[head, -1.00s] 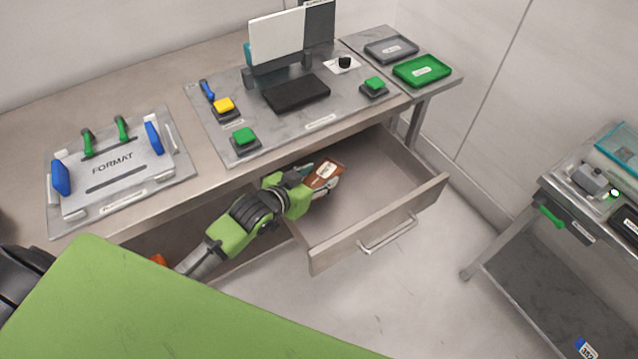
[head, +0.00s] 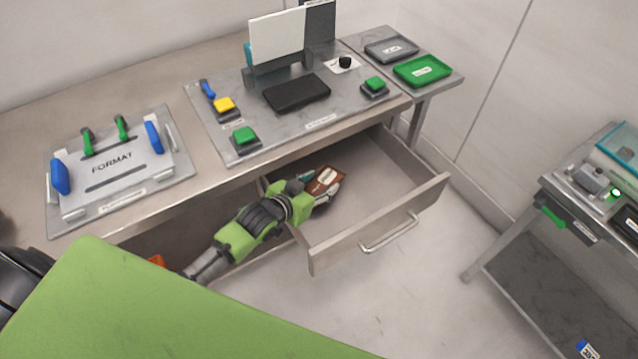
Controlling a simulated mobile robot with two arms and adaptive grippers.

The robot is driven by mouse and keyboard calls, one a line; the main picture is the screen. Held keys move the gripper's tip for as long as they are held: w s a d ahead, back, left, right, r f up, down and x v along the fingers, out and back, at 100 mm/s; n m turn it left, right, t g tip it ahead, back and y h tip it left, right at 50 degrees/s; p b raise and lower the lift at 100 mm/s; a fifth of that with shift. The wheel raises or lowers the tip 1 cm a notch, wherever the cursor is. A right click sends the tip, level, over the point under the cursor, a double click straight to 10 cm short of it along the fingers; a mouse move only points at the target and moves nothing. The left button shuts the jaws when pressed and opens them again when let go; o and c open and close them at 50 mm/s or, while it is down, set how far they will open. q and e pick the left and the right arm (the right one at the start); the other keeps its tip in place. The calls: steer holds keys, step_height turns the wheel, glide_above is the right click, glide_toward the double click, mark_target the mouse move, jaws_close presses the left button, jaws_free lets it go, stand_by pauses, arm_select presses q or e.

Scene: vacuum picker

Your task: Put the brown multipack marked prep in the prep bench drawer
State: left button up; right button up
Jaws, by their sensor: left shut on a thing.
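The brown multipack (head: 322,180), with a pale label on top, is in my left gripper (head: 328,190). The gripper is shut on it, inside the outline of the open prep bench drawer (head: 340,258), towards its left rear. I cannot tell whether the pack touches the drawer floor. My left arm reaches in over the drawer's left wall. The drawer is pulled out under the bench and its floor looks otherwise empty. My right gripper is not in view.
The bench top (head: 150,90) overhangs the rear of the drawer. It carries a FORMAT plate (head: 112,168), coloured buttons and a black pad (head: 296,93). Green (head: 422,71) and grey (head: 391,49) trays stand at the back right. A second table (head: 535,220) is at right.

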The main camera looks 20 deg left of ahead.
arm_select(q)
steer(key=shift+s+d+f, duration=0.1)
steer(key=shift+s+f, duration=0.15)
steer(key=shift+f, duration=0.25)
steer(key=o, duration=1.2)
steer(key=shift+s+f, duration=0.1)
steer(key=shift+f, duration=0.05)
steer(key=shift+s+f, duration=0.1)
steer(key=shift+d+r, duration=0.1)
steer(key=shift+r, duration=0.1)
steer(key=r+p+v, duration=0.1)
steer(key=v, duration=1.1)
steer(key=shift+w+r, duration=0.2)
steer(key=shift+w, duration=0.2)
